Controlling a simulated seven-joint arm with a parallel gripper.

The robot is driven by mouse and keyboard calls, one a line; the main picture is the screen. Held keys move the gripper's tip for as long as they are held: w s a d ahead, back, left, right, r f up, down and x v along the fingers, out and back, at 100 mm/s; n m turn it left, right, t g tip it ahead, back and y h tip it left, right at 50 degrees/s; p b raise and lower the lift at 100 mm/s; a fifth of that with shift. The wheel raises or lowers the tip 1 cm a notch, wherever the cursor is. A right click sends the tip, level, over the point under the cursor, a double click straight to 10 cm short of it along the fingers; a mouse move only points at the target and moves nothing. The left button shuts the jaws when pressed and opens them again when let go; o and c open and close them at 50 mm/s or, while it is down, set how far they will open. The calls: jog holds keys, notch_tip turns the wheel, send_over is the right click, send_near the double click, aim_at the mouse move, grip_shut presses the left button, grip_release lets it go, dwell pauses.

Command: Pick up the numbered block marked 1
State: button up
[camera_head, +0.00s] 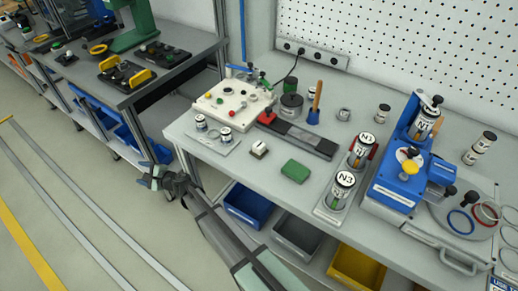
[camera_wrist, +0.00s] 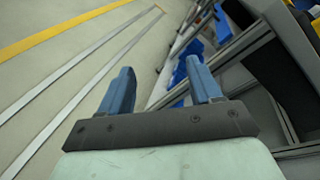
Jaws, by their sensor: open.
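A small pale block (camera_head: 259,149) with a dark mark on top sits on the grey bench, left of a green block (camera_head: 295,171). The mark is too small to read, so I cannot tell if it is a 1. My gripper (camera_head: 150,178) is open and empty, off the bench's front left side, over the floor and left of the pale block. In the wrist view its two blue fingers (camera_wrist: 160,75) stand apart with nothing between them. No numbered block shows in the wrist view.
Cylinders, one marked N3 (camera_head: 343,180), stand near the bench's front edge. A white control box (camera_head: 232,103) and a blue fixture (camera_head: 395,185) flank the middle. Blue (camera_head: 245,203), grey (camera_head: 297,235) and yellow (camera_head: 357,267) bins sit below. Another bench (camera_head: 160,90) stands left.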

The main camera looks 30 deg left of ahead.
jog(key=w+r+n+g+y, duration=0.3)
jog(key=r+n, duration=0.7)
jog(key=r, duration=2.8)
jog(key=n+t+h, duration=0.6)
jog(key=n+h, duration=0.8)
jog(key=h, duration=0.4)
send_over(259, 145)
jog(key=f, duration=1.1)
jog(key=shift+s+d, duration=0.15)
jog(key=shift+d, duration=0.05)
jog(key=shift+w+a+f, duration=0.1)
jog(key=shift+a+f, duration=0.05)
jog(key=shift+f, duration=1.5)
jog(key=shift+w+a+f, duration=0.1)
jog(key=shift+f, duration=1.5)
jog(key=shift+c, duration=0.4)
